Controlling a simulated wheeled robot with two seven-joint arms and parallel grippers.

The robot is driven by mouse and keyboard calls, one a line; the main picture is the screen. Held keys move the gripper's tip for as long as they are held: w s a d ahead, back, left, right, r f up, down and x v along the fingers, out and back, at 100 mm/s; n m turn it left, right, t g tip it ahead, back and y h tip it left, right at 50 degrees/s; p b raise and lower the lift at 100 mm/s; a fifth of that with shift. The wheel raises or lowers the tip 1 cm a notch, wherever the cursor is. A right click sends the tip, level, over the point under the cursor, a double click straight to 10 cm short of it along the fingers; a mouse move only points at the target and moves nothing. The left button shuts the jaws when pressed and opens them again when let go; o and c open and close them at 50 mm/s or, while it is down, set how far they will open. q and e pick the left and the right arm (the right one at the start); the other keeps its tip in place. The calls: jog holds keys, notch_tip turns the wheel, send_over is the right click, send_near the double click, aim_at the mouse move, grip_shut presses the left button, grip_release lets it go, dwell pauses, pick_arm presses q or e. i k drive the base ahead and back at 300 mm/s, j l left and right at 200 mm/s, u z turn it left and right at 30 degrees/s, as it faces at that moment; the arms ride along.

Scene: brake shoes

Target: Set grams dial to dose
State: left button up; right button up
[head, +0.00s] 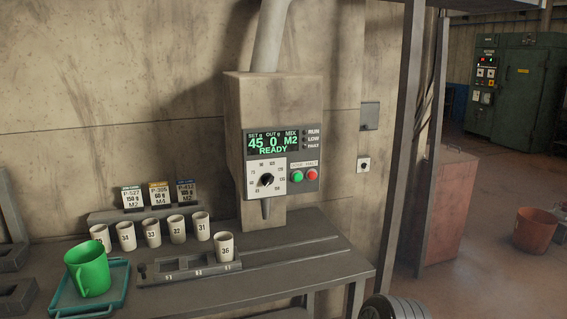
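The dispenser (238,105) is a beige box on the wall. Its display (272,143) reads SET 45, OUT 0, MIX M2 and READY. Below it, the grams dial (266,180) has a black knob on a white plate ringed with numbers; its pointer direction is too small to tell. A green button (297,176) and a red button (311,175) sit to its right. Three cards stand on a ledge: P-527 150 g M2 (133,198), one that seems to read P-308 60 g M4 (159,194), and P-412 100 g M2 (186,193). Neither gripper is in view.
Several numbered cups (177,229) stand in a row on the bench (300,262); cup 36 (224,247) stands forward, near a slotted rail (190,269). A green mug (92,272) sits on a teal tray (120,290). A post (405,150) rises right of the dispenser.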

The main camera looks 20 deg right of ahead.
aim_at(267, 179)
jog(key=l+u, duration=0.15)
jog(key=l, duration=0.5)
jog(key=l+u, duration=0.15)
jog(key=l, duration=0.55)
jog(key=l+u, duration=0.15)
jog(key=l, duration=0.5)
jog(key=l+u, duration=0.15)
jog(key=l, duration=0.5)
jog(key=k+l+u, duration=0.1)
jog(key=l, duration=0.55)
jog(key=k, duration=0.05)
